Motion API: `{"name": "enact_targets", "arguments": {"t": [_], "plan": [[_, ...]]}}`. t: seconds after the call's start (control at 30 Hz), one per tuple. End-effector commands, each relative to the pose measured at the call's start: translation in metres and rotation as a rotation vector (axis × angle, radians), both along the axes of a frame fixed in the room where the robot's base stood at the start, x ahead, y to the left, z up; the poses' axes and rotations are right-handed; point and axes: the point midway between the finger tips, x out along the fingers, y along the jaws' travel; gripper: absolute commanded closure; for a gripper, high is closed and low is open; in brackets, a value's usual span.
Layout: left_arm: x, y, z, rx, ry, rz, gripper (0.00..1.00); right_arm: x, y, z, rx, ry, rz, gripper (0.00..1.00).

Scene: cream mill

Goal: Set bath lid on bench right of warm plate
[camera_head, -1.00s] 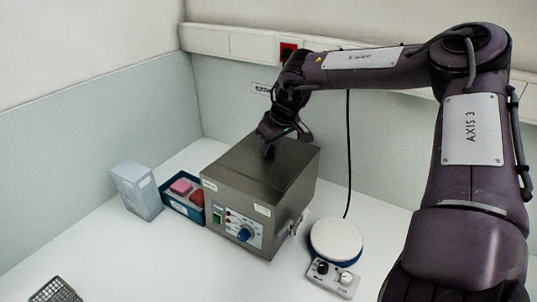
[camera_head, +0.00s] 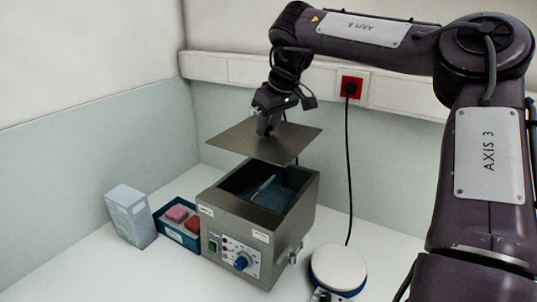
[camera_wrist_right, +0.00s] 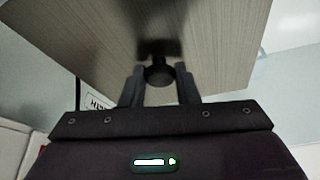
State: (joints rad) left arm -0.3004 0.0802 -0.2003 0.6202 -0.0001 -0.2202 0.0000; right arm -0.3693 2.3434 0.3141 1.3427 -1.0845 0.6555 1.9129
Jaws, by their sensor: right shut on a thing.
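The bath lid (camera_head: 239,137) is a flat square grey metal plate, held in the air above the water bath (camera_head: 232,235). My right gripper (camera_head: 268,127) is shut on the lid's knob; the dark round knob (camera_wrist_right: 159,74) shows between the two fingers in the right wrist view. The lid is clear of the bath, whose open top shows a dark inside with a pale rod-like thing in it. The warm plate (camera_head: 338,266), with a white round top and blue rim, stands on the bench (camera_head: 180,278) right of the bath. My left gripper is not in view.
A blue tray (camera_head: 176,233) with pink and red blocks and a pale box (camera_head: 131,216) stand left of the bath. A black cable (camera_head: 348,180) hangs from a red socket (camera_head: 350,87) behind the warm plate. Bench right of the warm plate is partly hidden by my right arm.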

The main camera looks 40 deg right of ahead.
Motion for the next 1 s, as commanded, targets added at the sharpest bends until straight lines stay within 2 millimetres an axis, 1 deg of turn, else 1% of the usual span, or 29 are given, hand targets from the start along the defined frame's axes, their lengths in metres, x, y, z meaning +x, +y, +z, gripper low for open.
{"name": "enact_targets", "arguments": {"t": [0.03,0.1,0.2,0.3,0.47,0.73,0.83,1.0], "plan": [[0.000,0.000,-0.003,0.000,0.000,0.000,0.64,0.001,0.000,0.013,-0.004,-0.005,-0.001,0.92],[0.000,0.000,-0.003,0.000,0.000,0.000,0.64,0.001,0.000,0.028,-0.005,-0.004,-0.001,0.92],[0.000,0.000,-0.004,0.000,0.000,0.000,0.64,0.001,0.001,0.045,-0.002,-0.004,-0.001,0.92],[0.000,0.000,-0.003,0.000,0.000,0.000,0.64,0.000,0.000,0.057,-0.002,-0.001,-0.001,0.92],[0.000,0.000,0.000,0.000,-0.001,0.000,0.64,0.000,0.000,0.070,-0.001,-0.001,0.001,0.92],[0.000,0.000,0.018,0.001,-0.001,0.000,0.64,0.000,0.000,0.088,0.001,-0.001,0.001,0.92],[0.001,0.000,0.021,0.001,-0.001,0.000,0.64,0.000,0.000,0.090,0.001,-0.001,0.001,0.92],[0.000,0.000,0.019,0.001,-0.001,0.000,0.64,0.000,0.000,0.089,0.001,-0.001,0.001,0.92]]}}
